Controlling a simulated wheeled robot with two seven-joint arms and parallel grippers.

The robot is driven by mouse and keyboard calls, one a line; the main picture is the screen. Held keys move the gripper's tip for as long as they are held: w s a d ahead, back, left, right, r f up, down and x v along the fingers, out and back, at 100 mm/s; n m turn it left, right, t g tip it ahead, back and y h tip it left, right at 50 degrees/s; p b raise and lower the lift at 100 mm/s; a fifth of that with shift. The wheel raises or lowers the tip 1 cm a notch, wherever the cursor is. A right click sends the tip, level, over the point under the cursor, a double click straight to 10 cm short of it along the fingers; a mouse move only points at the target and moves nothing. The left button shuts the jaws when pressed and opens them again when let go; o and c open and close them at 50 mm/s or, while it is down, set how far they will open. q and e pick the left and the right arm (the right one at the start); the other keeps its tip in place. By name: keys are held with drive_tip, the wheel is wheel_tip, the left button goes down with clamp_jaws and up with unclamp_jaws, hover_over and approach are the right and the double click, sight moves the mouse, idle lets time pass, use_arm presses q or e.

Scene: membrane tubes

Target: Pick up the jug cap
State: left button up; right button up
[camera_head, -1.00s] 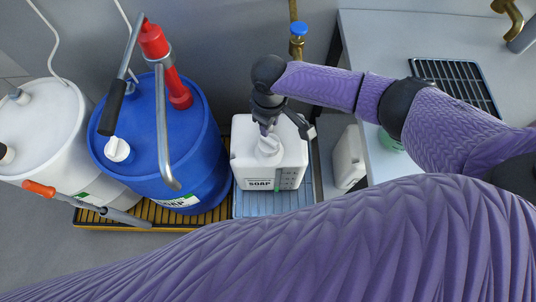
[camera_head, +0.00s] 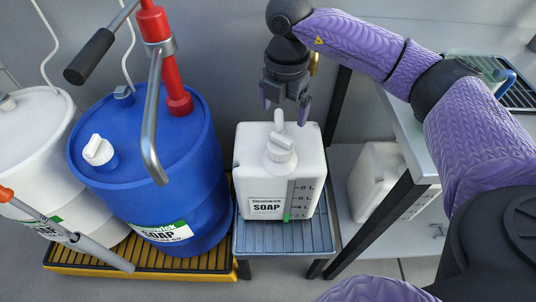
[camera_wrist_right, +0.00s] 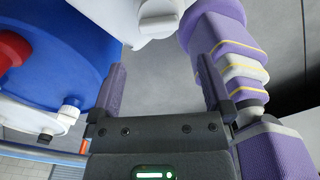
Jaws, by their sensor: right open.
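The jug cap (camera_head: 281,148) is white and ribbed. It sits on the neck of the white soap jug (camera_head: 250,160), which stands upright. My right gripper (camera_head: 285,107) is above the jug, behind and above the cap, with its two purple fingers apart and nothing between them. In the right wrist view, the gripper (camera_wrist_right: 160,75) is open, and the white jug (camera_wrist_right: 108,15) with its ribbed cap (camera_wrist_right: 158,16) is at the top edge, beyond the fingertips. My left gripper is not in view.
The jug stands on a blue slatted stand (camera_head: 285,238). A blue drum (camera_head: 195,150) with a red pump (camera_head: 160,45) and a metal spout is close on the left. A white drum (camera_head: 30,125) is farther left. A table (camera_head: 415,145) and another white jug (camera_head: 375,180) are on the right.

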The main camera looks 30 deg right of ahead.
sight(281, 137)
wheel_tip(281, 137, down, 10)
drive_tip(key=b, duration=0.5)
drive_tip(key=shift+w+r, duration=0.15)
drive_tip(key=shift+r, duration=0.15)
drive_tip(key=shift+c, duration=0.9)
drive_tip(key=c, duration=0.8)
drive_tip(key=shift+r, duration=0.15)
